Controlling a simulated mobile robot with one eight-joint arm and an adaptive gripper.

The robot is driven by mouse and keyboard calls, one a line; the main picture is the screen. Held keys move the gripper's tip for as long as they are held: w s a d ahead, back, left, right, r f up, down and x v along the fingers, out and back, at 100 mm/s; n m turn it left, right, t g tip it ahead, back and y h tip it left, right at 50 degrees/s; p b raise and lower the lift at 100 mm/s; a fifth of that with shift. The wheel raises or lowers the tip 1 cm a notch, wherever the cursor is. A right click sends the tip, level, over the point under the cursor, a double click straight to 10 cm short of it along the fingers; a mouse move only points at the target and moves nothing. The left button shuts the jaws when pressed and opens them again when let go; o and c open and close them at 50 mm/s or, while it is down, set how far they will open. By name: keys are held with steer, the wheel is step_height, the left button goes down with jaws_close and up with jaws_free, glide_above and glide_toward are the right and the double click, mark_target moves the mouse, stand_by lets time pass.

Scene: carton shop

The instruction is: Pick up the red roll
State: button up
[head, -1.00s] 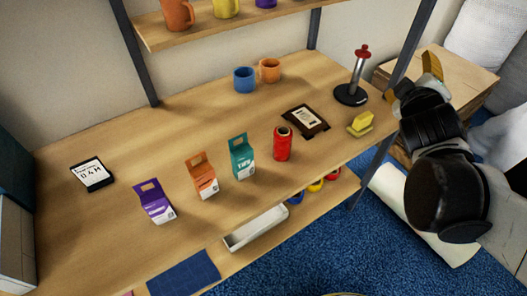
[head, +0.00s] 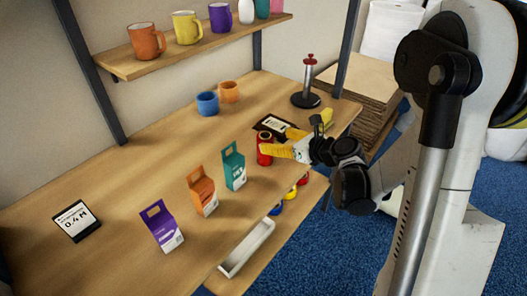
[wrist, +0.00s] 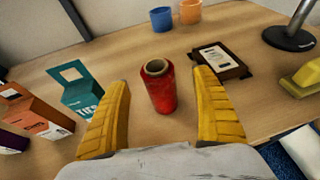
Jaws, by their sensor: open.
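The red roll (wrist: 160,88) stands upright on the wooden table, with a pale core showing at its top. In the wrist view the roll stands between and slightly beyond the fingers, with a gap on both sides. In the head view my gripper (head: 283,143) reaches in from the right at the roll. I cannot tell whether either finger touches it.
A teal carton (wrist: 80,90) stands close left of the left finger, with orange (head: 202,190) and purple (head: 161,226) cartons further left. A framed card (wrist: 219,60) lies right behind the roll. A yellow block (wrist: 303,80), a black-based stand (head: 306,98) and blue (head: 207,103) and orange cups (head: 229,92) are behind.

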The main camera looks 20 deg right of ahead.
mark_target(269, 139)
steer(key=b+x, duration=0.1)
steer(key=x, duration=0.2)
steer(key=b+x, duration=0.1)
steer(key=x, duration=0.2)
steer(key=shift+s+a, duration=0.15)
steer(key=shift+a, duration=0.05)
steer(key=shift+r, duration=0.1)
steer(key=c, duration=1.5)
steer(key=shift+o, duration=0.2)
